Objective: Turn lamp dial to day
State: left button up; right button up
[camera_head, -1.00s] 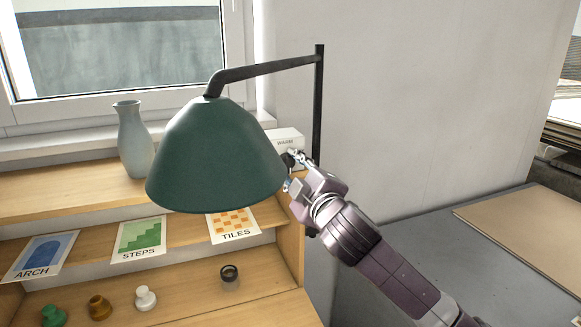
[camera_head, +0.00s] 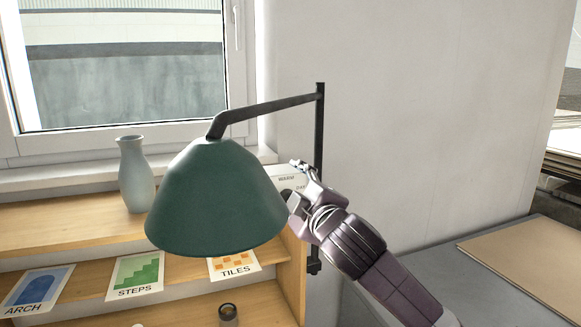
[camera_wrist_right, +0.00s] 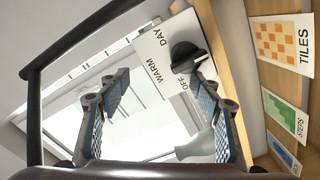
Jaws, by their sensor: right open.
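The white lamp control box (camera_head: 287,179) sits behind the right edge of the green lamp shade (camera_head: 212,205); its "WARM" label shows. The right wrist view shows the box face (camera_wrist_right: 152,50) with "WARM", "DAY" and "OFF" labels around a black dial (camera_wrist_right: 186,56). I cannot tell clearly which label the dial points to. My right gripper (camera_head: 298,178) is in front of the box's right side. In the wrist view its open fingers (camera_wrist_right: 157,85) are apart, empty, with the dial beyond them near one fingertip. My left gripper is not in view.
A pale vase (camera_head: 136,178) stands on the wooden shelf left of the lamp. Cards marked ARCH (camera_head: 38,287), STEPS (camera_head: 136,274) and TILES (camera_head: 235,265) lean below. The black lamp post (camera_head: 320,130) rises beside my right gripper. A grey table is at right.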

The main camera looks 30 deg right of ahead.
jog(key=r, duration=0.5)
jog(key=shift+s+d+r, duration=0.25)
jog(key=shift+s, duration=0.1)
jog(key=shift+a+f, duration=0.1)
jog(key=shift+f, duration=0.05)
